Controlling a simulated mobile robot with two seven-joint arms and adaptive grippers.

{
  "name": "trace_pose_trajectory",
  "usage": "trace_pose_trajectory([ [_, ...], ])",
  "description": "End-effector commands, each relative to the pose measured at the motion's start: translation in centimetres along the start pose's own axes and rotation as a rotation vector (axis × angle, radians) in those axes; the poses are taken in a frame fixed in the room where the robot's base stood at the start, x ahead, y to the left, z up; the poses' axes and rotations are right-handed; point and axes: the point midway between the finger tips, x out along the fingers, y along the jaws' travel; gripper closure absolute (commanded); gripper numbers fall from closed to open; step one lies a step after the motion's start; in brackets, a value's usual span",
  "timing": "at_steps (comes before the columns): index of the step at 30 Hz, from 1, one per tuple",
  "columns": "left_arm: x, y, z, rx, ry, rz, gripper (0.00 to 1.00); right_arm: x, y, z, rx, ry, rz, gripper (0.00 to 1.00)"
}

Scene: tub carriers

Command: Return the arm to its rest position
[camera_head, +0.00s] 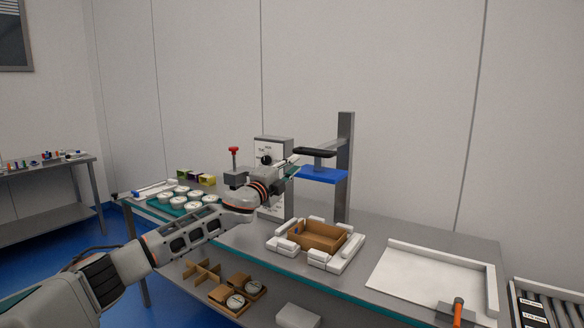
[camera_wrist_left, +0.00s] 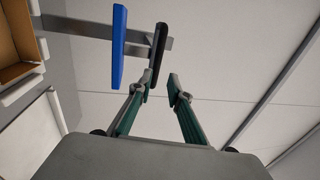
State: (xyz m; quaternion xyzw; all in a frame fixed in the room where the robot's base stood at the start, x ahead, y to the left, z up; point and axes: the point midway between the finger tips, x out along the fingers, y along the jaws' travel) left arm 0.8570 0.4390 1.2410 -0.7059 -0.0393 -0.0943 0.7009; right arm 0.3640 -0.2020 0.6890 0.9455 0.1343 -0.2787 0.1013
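My left arm reaches in from the lower left over the table. Its left gripper (camera_head: 291,167) is raised above the table, in front of a grey machine with a white front panel (camera_head: 270,152). In the left wrist view the two green-sided fingers of the left gripper (camera_wrist_left: 160,82) stand apart with nothing between them, so it is open and empty. A blue plate (camera_wrist_left: 118,46) and a black bar show beyond the fingers there. My right gripper is in neither view.
A post stand (camera_head: 345,165) with a blue plate (camera_head: 322,174) stands behind the gripper. An open brown box (camera_head: 318,247) sits among white blocks on the table. White tubs (camera_head: 195,205) stand at left, a white tray (camera_head: 430,285) and an orange-handled tool (camera_head: 458,310) at right.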

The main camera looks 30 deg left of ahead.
Motion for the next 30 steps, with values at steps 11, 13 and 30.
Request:
trace_pose_trajectory([
  [11,-0.2,0.0,0.0,0.001,-0.001,0.0,0.82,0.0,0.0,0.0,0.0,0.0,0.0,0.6],
  [13,-0.2,0.0,0.0,0.001,-0.001,0.0,0.82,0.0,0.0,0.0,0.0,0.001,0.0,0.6],
  [30,-6.5,17.0,-11.6,-0.261,0.104,0.194,0.82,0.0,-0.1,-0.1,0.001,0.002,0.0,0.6],
])
